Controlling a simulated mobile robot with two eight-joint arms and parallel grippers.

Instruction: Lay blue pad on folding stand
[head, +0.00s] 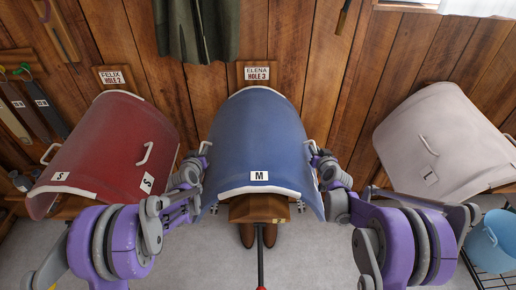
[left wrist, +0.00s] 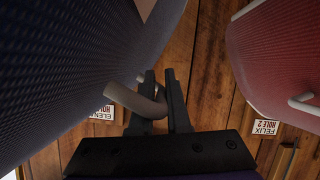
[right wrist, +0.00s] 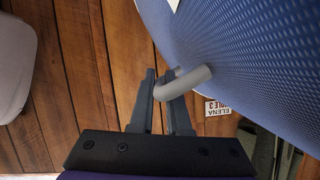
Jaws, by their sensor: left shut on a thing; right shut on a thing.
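The blue pad (head: 258,135), arched with white edging and a white "M" label, is in the middle of the head view, below the ELENA HOLE 3 plaque. My left gripper (head: 203,150) is shut on the pad's grey handle at its left side; the handle (left wrist: 137,102) passes between the fingers in the left wrist view. My right gripper (head: 313,152) is shut on the opposite handle (right wrist: 185,82). A brown wooden support (head: 258,209) shows under the pad's front edge; I cannot tell whether the pad touches it. I cannot make out a folding stand.
A red pad (head: 115,145) marked "S" is at the left and a pale grey pad (head: 440,140) marked "L" at the right. Brown boots (head: 248,236) stand below the blue pad. A light blue bucket (head: 492,240) is at the lower right. Grey floor shows in front.

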